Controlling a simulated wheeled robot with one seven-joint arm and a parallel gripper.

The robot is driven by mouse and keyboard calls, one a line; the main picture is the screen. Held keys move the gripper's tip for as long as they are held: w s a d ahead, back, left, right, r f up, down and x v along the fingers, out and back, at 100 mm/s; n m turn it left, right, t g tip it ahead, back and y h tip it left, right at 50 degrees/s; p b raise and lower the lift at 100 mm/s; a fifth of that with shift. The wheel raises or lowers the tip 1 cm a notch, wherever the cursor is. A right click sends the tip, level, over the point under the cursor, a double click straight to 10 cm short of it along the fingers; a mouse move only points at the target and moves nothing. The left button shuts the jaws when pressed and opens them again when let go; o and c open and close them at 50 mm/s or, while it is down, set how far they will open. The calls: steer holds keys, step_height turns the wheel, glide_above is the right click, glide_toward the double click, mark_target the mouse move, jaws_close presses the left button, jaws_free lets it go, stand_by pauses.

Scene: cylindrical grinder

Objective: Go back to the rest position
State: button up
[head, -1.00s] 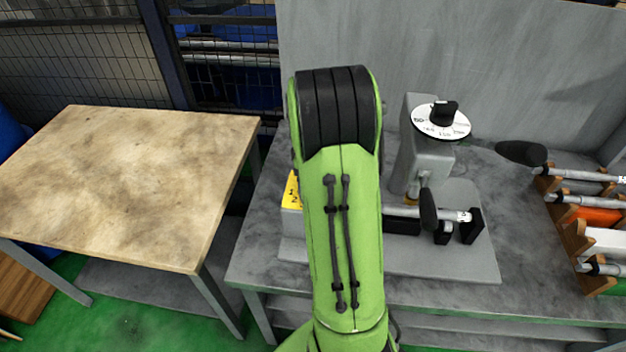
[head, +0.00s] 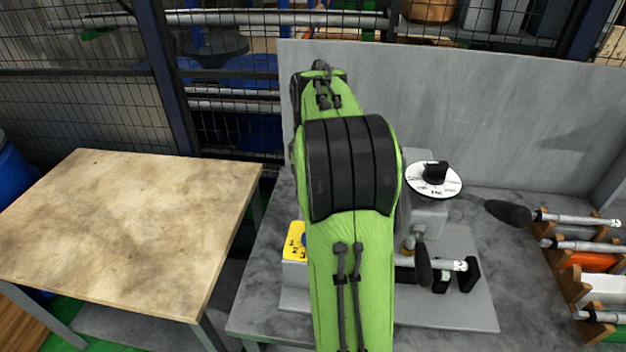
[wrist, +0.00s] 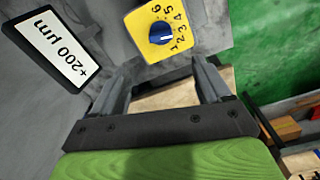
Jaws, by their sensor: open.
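My gripper (wrist: 163,88) shows in the wrist view with its two fingers apart and nothing between them. In the head view my green arm hides it. The cylindrical grinder (head: 425,215) stands on the grey bench, partly behind my arm. Its white dial (head: 420,182) with a black knob is on top. A bar with a white end (head: 453,265) lies in the machine's front. The yellow numbered plate (head: 294,241) is left of my arm; it also shows in the wrist view with a blue knob (wrist: 161,33), beyond my fingertips.
A wooden-topped table (head: 130,225) stands empty at the left. A grey panel (head: 470,110) rises behind the bench. Mesh fencing (head: 90,110) stands behind the table.

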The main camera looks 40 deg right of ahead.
stand_by(0.4)
steer(key=s+a+r+m+t, duration=0.1)
steer(key=s+a+r, duration=0.15)
steer(key=a, duration=0.55)
steer(key=s+a+r+m+t, duration=0.1)
steer(key=s+a+r+t, duration=0.15)
steer(key=a, duration=0.45)
steer(key=s+a+f+m+t, duration=0.2)
steer(key=s+a+f, duration=0.1)
steer(key=s+a, duration=0.5)
steer(key=shift+s+f+m, duration=0.25)
steer(key=shift+s+m, duration=0.05)
steer(key=shift+s, duration=0.75)
